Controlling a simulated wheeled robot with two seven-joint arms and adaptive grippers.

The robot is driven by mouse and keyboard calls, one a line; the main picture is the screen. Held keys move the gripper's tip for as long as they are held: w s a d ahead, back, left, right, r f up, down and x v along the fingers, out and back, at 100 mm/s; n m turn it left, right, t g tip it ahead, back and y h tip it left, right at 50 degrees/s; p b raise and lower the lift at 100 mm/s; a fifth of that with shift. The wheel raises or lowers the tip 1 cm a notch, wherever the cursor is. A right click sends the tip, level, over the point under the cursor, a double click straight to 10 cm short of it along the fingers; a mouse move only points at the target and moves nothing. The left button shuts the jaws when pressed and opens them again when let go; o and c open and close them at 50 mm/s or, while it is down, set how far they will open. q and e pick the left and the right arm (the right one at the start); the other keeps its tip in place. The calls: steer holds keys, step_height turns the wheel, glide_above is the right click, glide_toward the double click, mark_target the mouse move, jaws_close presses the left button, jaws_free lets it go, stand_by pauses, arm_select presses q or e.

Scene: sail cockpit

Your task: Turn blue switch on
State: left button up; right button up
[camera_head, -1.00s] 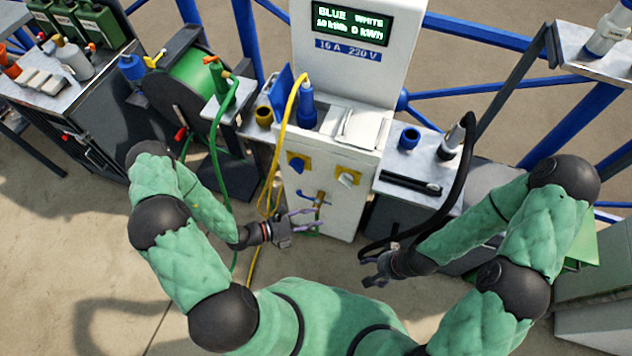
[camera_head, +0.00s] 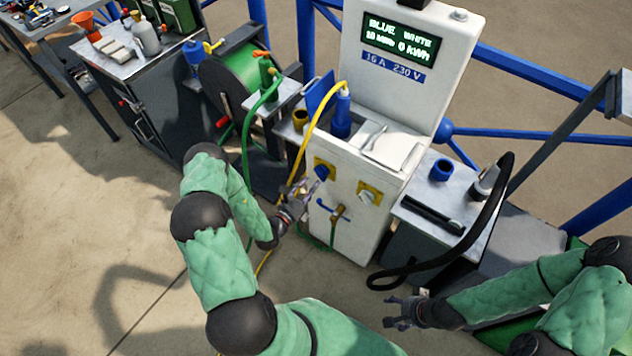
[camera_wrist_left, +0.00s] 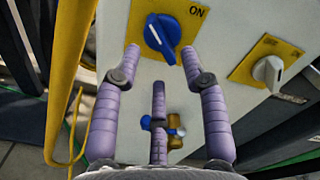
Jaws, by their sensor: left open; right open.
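The blue switch (camera_head: 321,172) is a rotary knob on a yellow plate on the front of the white power pedestal (camera_head: 385,219). In the left wrist view the blue switch (camera_wrist_left: 161,33) has a white line that is tilted, and "ON" is printed at the plate's upper right. My left gripper (camera_head: 305,190) is open and just in front of the blue switch. In the left wrist view its purple fingers (camera_wrist_left: 160,62) are spread below and beside the knob; contact cannot be told. My right gripper (camera_head: 395,312) is open and empty, low at the right, away from the pedestal.
A white switch (camera_head: 367,196) on a yellow plate sits right of the blue one. A blue-handled tap (camera_head: 333,209) is below. A yellow cable (camera_head: 314,124) hangs at the pedestal's left. A black hose (camera_head: 463,245) loops at the right.

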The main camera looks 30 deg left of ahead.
mark_target(321, 173)
arm_select(q)
steer(key=shift+w+d+b, duration=0.15)
steer(key=shift+w+b, duration=0.2)
steer(key=shift+w, duration=1.4)
jaws_close()
steer(key=shift+m, duration=0.3)
steer(key=shift+a+r+m+p, duration=0.15)
steer(key=shift+m+p, duration=1.05)
steer(key=shift+m, duration=3.1)
steer(key=shift+a+r+m+p, duration=0.15)
steer(key=shift+m+p, duration=1.05)
steer(key=shift+m, duration=3.1)
steer(key=shift+d, duration=0.1)
